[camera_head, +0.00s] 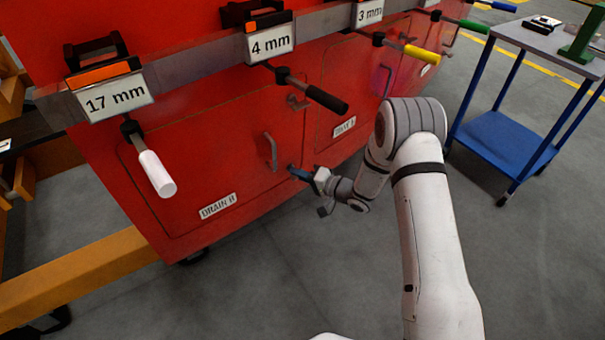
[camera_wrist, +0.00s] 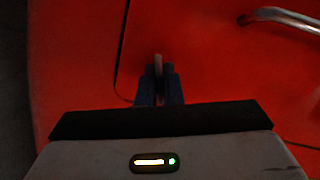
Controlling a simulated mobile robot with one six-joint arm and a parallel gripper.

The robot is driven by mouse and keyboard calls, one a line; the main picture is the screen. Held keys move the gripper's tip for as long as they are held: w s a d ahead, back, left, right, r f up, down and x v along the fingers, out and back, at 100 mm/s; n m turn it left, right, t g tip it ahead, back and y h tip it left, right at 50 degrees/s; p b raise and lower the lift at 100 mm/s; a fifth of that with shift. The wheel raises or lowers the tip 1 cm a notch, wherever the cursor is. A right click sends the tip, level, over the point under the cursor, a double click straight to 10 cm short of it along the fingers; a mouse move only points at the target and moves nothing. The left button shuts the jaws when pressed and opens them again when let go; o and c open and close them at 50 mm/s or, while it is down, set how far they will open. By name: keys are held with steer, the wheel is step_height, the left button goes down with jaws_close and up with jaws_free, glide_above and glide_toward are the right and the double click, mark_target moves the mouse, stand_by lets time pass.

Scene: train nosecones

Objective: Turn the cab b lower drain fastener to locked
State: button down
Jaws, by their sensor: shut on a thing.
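The drain fastener (camera_wrist: 158,65) shows in the wrist view as a thin grey upright tab against the red panel. My gripper (camera_wrist: 158,86) has its two dark blue fingers closed on either side of the tab. In the head view my gripper (camera_head: 296,172) reaches the lower right edge of the red drain panel (camera_head: 195,165). There the fingers and wrist hide the fastener. The panel's label (camera_head: 217,206) reads DRAIN with a mark I cannot read surely. The fastener's locked or unlocked marking is not visible.
A metal handle (camera_head: 270,152) sits just above my gripper and also shows in the wrist view (camera_wrist: 290,18). Tools with white (camera_head: 157,173), black (camera_head: 326,98) and yellow (camera_head: 421,53) grips hang along the rail above. A blue cart (camera_head: 505,140) stands at right.

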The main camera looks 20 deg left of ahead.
steer(key=shift+w+a+r+m+y, duration=0.1)
steer(key=shift+m+y, duration=0.6)
steer(key=shift+m, duration=0.7)
steer(key=c, duration=1.6)
jaws_free()
steer(key=v, duration=0.8)
